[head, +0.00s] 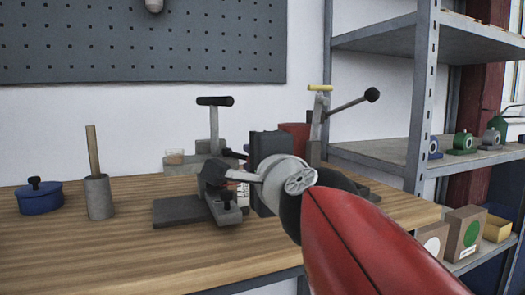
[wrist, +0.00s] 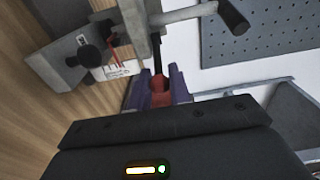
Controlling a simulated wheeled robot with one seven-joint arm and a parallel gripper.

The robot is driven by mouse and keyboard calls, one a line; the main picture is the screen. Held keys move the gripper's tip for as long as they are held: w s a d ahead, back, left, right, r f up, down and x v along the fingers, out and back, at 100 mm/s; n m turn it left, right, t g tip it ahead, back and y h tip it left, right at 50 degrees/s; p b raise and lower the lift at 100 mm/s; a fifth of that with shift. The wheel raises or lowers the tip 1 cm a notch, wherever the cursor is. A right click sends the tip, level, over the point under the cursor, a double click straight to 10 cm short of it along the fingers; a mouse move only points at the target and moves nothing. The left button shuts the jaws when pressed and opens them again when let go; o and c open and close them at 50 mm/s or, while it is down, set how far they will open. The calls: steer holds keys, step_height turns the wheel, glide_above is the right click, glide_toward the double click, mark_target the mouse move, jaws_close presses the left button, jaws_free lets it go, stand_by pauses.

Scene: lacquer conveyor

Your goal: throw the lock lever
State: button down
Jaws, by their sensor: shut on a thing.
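My gripper (wrist: 159,88) is shut on a red grip (wrist: 160,98) between its purple fingers. A thin dark bar runs from this grip towards the grey fixture, and I take it for the lock lever (wrist: 156,48). In the head view my gripper (head: 243,165) is at the right side of the grey fixture (head: 185,211) on the bench, and my wrist hides the held grip. The fixture carries a grey post with a black crossbar handle (head: 214,101); this handle also shows in the wrist view (wrist: 233,17). A black knob (wrist: 89,55) stands on the fixture.
A lever with a black ball knob (head: 372,95) and a yellow-tipped post (head: 320,88) stand behind my wrist. A grey holder (head: 98,198) and a blue pot (head: 39,198) are at left. Shelving (head: 422,100) bounds the right. The front left of the bench (head: 80,255) is clear.

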stand_by(0.4)
steer(key=c, duration=1.3)
jaws_free()
steer(key=shift+c, duration=0.2)
steer(key=shift+s, duration=0.1)
steer(key=v, duration=0.7)
steer(key=shift+s, duration=0.35)
steer(key=shift+s+d, duration=0.1)
